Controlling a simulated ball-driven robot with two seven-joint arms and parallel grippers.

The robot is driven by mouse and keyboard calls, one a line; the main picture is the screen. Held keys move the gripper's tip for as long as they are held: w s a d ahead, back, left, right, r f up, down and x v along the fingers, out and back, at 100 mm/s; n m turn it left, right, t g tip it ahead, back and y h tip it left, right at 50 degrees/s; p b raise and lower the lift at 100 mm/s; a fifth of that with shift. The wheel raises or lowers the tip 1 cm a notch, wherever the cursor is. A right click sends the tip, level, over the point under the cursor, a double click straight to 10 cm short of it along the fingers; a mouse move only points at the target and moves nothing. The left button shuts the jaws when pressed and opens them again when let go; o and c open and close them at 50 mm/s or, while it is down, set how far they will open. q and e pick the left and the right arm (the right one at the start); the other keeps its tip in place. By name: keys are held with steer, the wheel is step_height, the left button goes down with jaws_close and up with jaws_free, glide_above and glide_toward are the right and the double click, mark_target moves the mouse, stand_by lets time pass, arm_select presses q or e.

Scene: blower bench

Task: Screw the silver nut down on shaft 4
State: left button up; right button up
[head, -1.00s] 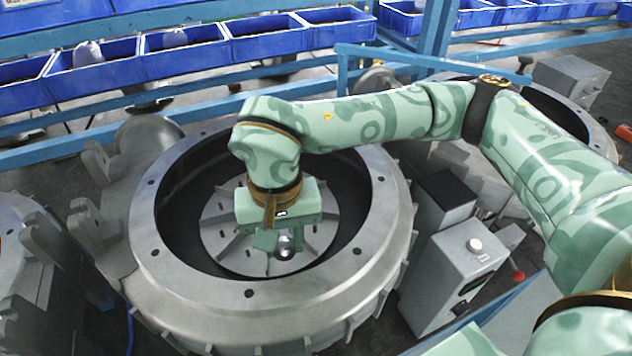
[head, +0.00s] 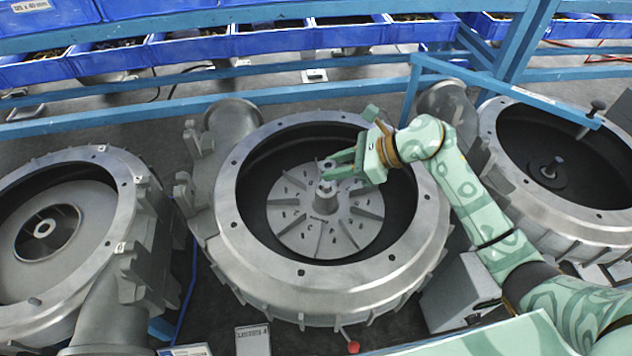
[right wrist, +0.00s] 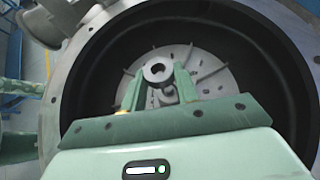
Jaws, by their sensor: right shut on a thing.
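My right gripper (head: 330,170) comes in from the right over the open middle casing (head: 235,225). Its two fingers are shut on the silver nut (head: 328,164), a small ring. In the right wrist view the nut (right wrist: 158,71) sits between the fingertips (right wrist: 158,82), its dark hole showing. Below it in the head view, the shaft's hub (head: 325,200) stands up at the centre of the finned impeller (head: 345,230). The nut looks close above the shaft; I cannot tell whether they touch. My left gripper is not in view.
Another casing with an impeller (head: 45,230) stands at left, and one with a bare shaft (head: 552,168) at right. Blue rails (head: 230,92) and bins (head: 190,48) run behind. A label plate (head: 253,340) stands in front of the middle casing.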

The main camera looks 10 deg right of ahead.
mark_target(325, 185)
steer(key=shift+w+t+y, duration=0.15)
steer(key=shift+t+y, duration=0.25)
steer(key=shift+y, duration=0.2)
steer(key=shift+a+r+y, duration=0.1)
steer(key=shift+y, duration=0.2)
step_height(325, 185, down, 5)
steer(key=b, duration=0.5)
steer(key=shift+f+b, duration=0.85)
steer(key=shift+b, duration=0.2)
stand_by(0.9)
steer(key=o, duration=1.1)
